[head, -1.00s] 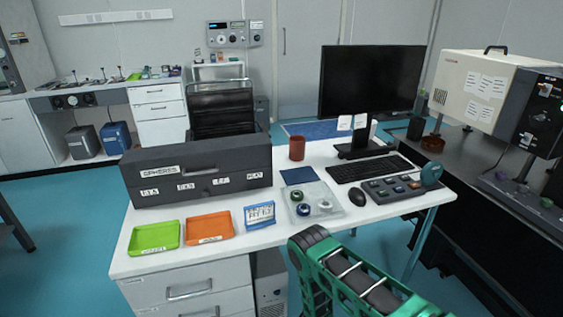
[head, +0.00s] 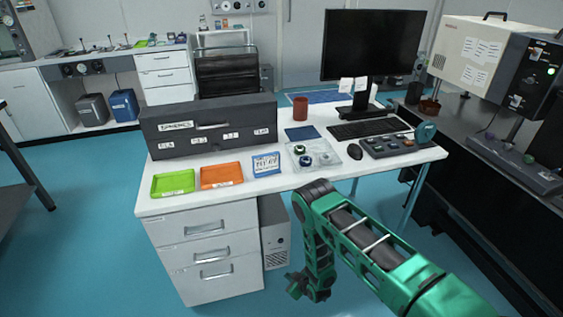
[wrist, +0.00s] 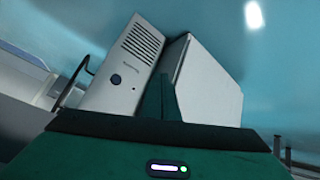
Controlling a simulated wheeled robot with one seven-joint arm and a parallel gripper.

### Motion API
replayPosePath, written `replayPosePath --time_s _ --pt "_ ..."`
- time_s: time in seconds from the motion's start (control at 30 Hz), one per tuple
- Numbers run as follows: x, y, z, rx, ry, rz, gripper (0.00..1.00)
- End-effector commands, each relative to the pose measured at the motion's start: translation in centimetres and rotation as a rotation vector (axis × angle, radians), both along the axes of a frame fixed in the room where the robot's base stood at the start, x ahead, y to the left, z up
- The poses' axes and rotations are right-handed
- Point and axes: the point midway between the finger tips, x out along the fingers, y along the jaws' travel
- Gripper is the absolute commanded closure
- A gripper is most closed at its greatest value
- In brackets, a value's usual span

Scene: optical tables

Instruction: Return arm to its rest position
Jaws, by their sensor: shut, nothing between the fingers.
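My green arm (head: 365,240) reaches in from the lower right in the head view and bends down at its elbow in front of the desk. My gripper (head: 298,287) hangs at its low end, below the desktop and in front of the computer tower. It is shut and I see nothing held in it. In the wrist view, a narrow dark green finger shape (wrist: 166,97) stands up in front of the tower (wrist: 125,65) and a pale drawer cabinet (wrist: 208,85).
The white desk (head: 290,184) carries a dark drawer box (head: 208,125), green (head: 173,183) and orange (head: 221,175) trays, a clear tray with small parts, a red cup, a monitor and a keyboard. A dark bench (head: 500,195) stands right. Blue floor lies open to the left.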

Motion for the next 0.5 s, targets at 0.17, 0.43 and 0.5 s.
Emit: replayPosePath --time_s 0.17,0.43,0.5 --pt "2.4 -1.2 2.8 -0.015 0.018 -0.032 1.0" --pt "7.2 -4.3 10.1 -0.047 0.07 -0.115 1.0" --pt "8.4 -5.7 12.7 -0.058 0.09 -0.146 1.0"
